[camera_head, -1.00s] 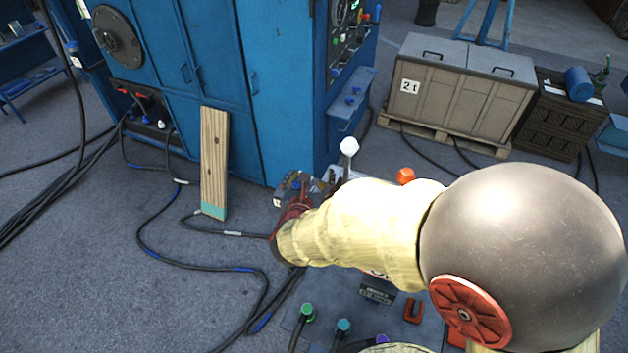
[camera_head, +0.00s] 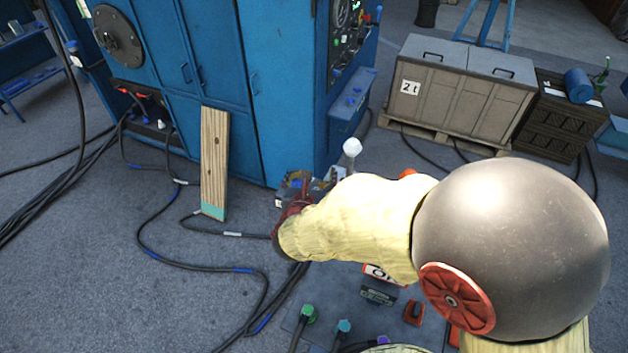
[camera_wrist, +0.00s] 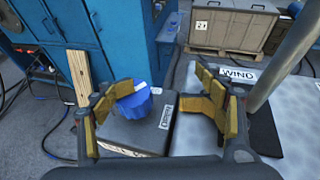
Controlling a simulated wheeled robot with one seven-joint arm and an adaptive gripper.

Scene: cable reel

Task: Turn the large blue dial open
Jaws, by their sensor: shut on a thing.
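The large blue dial (camera_wrist: 135,104) sits on a dark grey box (camera_wrist: 138,132) in the wrist view, with a white marker at its top. My gripper (camera_wrist: 160,105) has its two yellow-padded fingers on either side, the left one overlapping the dial's edge. It is shut on the dial, though the right finger looks apart from it in this view. In the head view my gripper (camera_head: 294,205) is mostly hidden behind my arm, and the dial cannot be made out there.
A panel labelled WIND (camera_wrist: 240,75) lies right of the dial. A white-knobbed lever (camera_head: 352,147) stands behind my arm. A wooden plank (camera_head: 214,160) leans on the blue cabinet (camera_head: 220,80). Cables cross the floor. A grey crate (camera_head: 460,95) stands behind.

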